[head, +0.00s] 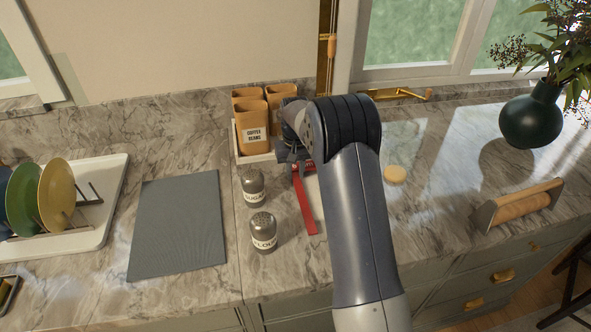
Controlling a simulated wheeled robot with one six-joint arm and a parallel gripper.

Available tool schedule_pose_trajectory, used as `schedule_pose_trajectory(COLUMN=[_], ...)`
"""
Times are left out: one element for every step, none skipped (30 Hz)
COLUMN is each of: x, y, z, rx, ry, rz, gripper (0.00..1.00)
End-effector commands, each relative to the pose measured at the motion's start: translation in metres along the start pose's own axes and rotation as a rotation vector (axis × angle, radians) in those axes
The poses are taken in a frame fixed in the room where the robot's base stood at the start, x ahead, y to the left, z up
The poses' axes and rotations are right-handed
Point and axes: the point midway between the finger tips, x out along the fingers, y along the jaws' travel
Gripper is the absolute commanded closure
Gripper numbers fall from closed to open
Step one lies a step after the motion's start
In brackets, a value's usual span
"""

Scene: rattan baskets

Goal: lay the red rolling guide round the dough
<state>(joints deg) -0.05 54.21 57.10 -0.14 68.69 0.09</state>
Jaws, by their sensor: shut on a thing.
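The red rolling guide (306,205) shows as a thin red strip left of my arm, with a short red piece at its far end. The rest of it is hidden behind my arm. My gripper (291,157) is at the guide's far end, shut on it. The arm partly covers the fingers, and I cannot tell how high the guide is above the counter. The dough (394,175) is a small pale round disc on the marble to the right of my arm, apart from the visible part of the guide.
Sugar (253,187) and flour (263,233) shakers stand just left of the guide. Orange canisters (252,126) stand behind. A grey mat (177,225) and dish rack (93,225) are left. A rolling pin (522,207) and dark vase (531,119) are right. Marble around the dough is clear.

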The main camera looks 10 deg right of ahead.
Motion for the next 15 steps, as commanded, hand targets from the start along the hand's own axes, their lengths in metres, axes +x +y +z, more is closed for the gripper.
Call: schedule_pose_trajectory(x=[-0.0005,-0.0005,-0.0005,-0.0006,-0.0006,-0.0006,-0.0006,-0.0006,-0.0006,-0.0006,-0.0007,-0.0007,-0.0007,-0.0008,-0.0014], y=[0.0,0.0,0.0,0.0,0.0,0.0,0.0,0.0,0.0,0.0,0.0,0.0,0.0,0.0,0.0], z=[0.0,0.0,-0.0001,0.0,0.0,0.0,-0.0001,0.0,-0.0001,0.0,-0.0001,-0.0001,-0.0001,-0.0001,-0.0001], rx=[0.0,0.0,0.0,0.0,0.0,0.0,0.0,0.0,0.0,0.0,0.0,0.0,0.0,0.0,0.0], ry=[0.0,0.0,0.0,0.0,0.0,0.0,0.0,0.0,0.0,0.0,0.0,0.0,0.0,0.0,0.0], rz=[0.0,0.0,0.0,0.0,0.0,0.0,0.0,0.0,0.0,0.0,0.0,0.0,0.0,0.0,0.0], gripper=[0.75,0.73,0.7,0.67,0.65,0.62,0.59,0.57,0.56,0.56,0.56,0.56,0.56,0.56,0.56])
